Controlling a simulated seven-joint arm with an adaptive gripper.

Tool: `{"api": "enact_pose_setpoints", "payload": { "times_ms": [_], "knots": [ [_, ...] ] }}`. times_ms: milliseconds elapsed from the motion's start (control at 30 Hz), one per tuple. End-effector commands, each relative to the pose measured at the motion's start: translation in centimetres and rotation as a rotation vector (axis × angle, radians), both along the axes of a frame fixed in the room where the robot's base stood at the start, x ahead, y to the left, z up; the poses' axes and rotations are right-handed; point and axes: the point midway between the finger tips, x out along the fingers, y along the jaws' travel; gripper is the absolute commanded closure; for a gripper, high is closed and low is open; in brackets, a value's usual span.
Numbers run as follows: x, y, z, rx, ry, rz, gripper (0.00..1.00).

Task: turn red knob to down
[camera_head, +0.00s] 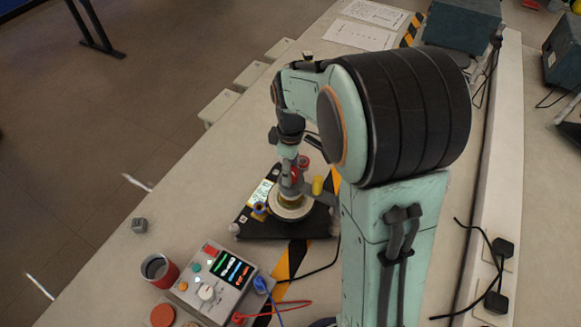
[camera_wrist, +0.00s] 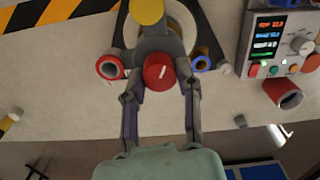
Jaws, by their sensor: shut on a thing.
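The red knob (camera_wrist: 158,72) is a round red cap with a white line on its face, seen in the wrist view. The line runs nearly upright in that picture, leaning slightly right. My gripper (camera_wrist: 159,90) has its two fingers on either side of the knob and is shut on it. In the head view my gripper (camera_head: 290,172) reaches down onto the device with the black base (camera_head: 252,221). A bit of red shows there beside the fingers, but the knob's line cannot be made out.
Around the knob stand a yellow cylinder (camera_wrist: 147,11), a red ring-shaped part (camera_wrist: 110,67) and a blue-rimmed one (camera_wrist: 203,60). A control box (camera_head: 216,281) with displays and wires and a red cup (camera_head: 159,270) stand nearby. Bare table lies left of the device.

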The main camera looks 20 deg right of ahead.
Motion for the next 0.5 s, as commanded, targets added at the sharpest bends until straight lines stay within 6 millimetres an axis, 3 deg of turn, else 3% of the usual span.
{"api": "enact_pose_setpoints", "payload": {
  "times_ms": [500],
  "knots": [
    [0.01, 0.01, -0.11, 0.001, 0.003, -0.486, 1.00]
  ]
}}
